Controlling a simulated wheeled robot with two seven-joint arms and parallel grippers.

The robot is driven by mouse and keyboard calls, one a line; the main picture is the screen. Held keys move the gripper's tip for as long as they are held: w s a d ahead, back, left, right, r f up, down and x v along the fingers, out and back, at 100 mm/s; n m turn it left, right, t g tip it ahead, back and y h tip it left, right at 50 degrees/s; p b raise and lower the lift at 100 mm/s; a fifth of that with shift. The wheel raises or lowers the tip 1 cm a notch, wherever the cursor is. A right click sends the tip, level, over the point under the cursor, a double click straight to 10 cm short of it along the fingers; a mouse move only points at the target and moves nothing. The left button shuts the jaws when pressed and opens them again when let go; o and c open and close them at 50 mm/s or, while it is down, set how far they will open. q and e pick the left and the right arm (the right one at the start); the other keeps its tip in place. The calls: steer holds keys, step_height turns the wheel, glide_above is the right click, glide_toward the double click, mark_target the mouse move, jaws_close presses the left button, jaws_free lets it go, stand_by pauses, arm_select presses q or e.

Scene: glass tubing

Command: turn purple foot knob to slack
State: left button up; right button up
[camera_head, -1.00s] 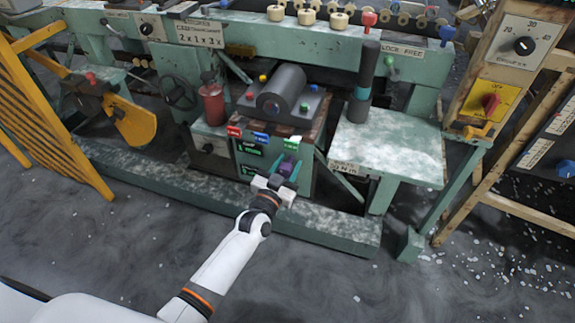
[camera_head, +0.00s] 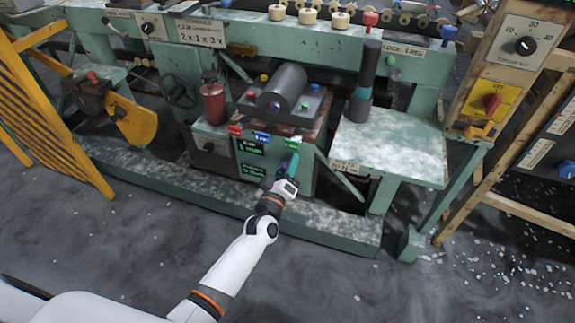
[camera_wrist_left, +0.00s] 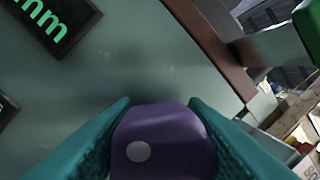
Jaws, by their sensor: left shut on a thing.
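The purple foot knob (camera_wrist_left: 170,140) has a pale dot on its face and sits on the front panel of the green machine cabinet. My left gripper (camera_head: 291,168) is at the right part of that panel. In the left wrist view its teal fingers lie on either side of the knob, shut on it. In the head view the gripper and wrist hide the knob. The wrist view is tilted against the panel. My right gripper is not in view.
Dark displays with green text (camera_head: 250,147) are left of my gripper. Red, blue and green labels (camera_head: 262,136) line the panel top. A green foot beam (camera_head: 210,203) runs along the floor. A side table (camera_head: 388,150) stands to the right. The floor in front is open.

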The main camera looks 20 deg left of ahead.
arm_select(q)
steer(key=n, duration=0.4)
steer(key=shift+y, duration=0.3)
steer(key=shift+n, duration=1.1)
steer(key=shift+n+y, duration=0.5)
steer(key=shift+n, duration=1.6)
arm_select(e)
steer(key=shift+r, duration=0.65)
arm_select(q)
steer(key=o, duration=0.9)
steer(key=shift+o, duration=0.2)
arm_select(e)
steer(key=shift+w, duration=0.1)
